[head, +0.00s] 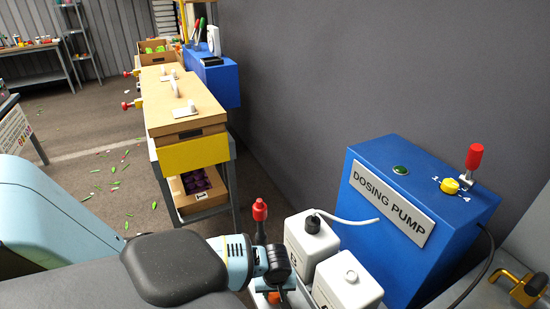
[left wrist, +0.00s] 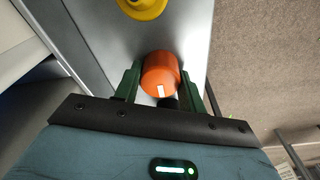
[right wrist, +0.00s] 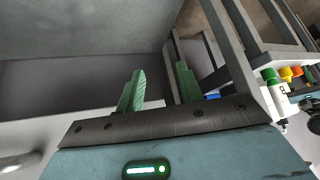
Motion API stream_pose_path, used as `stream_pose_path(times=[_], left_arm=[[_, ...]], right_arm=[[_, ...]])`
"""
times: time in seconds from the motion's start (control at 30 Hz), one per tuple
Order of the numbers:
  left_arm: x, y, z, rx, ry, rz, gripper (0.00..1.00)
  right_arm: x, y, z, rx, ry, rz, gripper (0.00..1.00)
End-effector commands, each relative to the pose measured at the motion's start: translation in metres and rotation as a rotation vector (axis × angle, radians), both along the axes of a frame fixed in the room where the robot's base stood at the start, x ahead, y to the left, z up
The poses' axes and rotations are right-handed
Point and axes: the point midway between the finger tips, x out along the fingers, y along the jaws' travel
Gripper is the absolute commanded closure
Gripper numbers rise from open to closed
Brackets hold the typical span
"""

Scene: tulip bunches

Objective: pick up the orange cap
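The orange cap (left wrist: 160,73) shows in the left wrist view, over a grey surface, with a pale mark on its side. The two green fingers of my left gripper (left wrist: 160,78) stand on either side of the cap. They look close to it, but I cannot tell whether they touch or grip it.
A yellow ring-shaped part (left wrist: 142,6) lies just beyond the cap. White containers (head: 347,281) stand right of my left gripper, and a red-topped post (head: 260,211) rises behind it. The blue dosing pump (head: 430,185) is farther right. A shelf rack with small bottles (right wrist: 277,98) shows on the right wrist's side.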

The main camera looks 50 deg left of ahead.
Motion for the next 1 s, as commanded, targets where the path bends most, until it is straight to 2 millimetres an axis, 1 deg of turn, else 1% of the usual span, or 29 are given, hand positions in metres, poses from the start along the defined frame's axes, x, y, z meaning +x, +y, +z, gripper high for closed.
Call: stream_pose_path(times=[0.03, 0.1, 0.13, 0.47, 0.57, 0.63, 0.77, 0.8, 1.0], left_arm=[[0.0, 0.0, 0.0, 0.0, 0.0, 0.0, 0.69], [0.0, 0.0, 0.0, 0.0, 0.0, 0.0, 0.78], [0.0, 0.0, 0.0, 0.0, 0.0, 0.0, 0.81], [0.0, 0.0, 0.003, 0.0, 0.0, 0.0, 0.82], [0.001, 0.0, 0.01, 0.0, -0.002, 0.0, 0.82], [0.001, 0.001, 0.019, 0.0, -0.004, 0.001, 0.82], [0.0, 0.001, 0.041, 0.0, -0.004, 0.001, 0.82], [-0.012, 0.005, 0.037, 0.002, 0.002, 0.0, 0.82], [-0.052, 0.021, 0.041, 0.002, 0.002, -0.001, 0.82]], right_arm=[[0.0, 0.0, 0.0, 0.0, 0.0, 0.0, 0.64], [0.0, 0.0, 0.0, 0.0, 0.001, 0.0, 0.64], [-0.001, 0.0, 0.0, 0.0, 0.001, 0.0, 0.64], [-0.004, 0.0, 0.0, 0.001, 0.006, -0.001, 0.64], [-0.003, 0.0, 0.002, 0.0, 0.004, -0.001, 0.64], [-0.002, 0.0, 0.005, 0.001, 0.0, -0.001, 0.64], [0.002, 0.0, 0.011, 0.001, -0.011, -0.001, 0.64], [0.002, 0.0, 0.012, 0.001, -0.011, -0.001, 0.64], [0.004, 0.0, 0.017, 0.001, -0.019, -0.001, 0.64]])
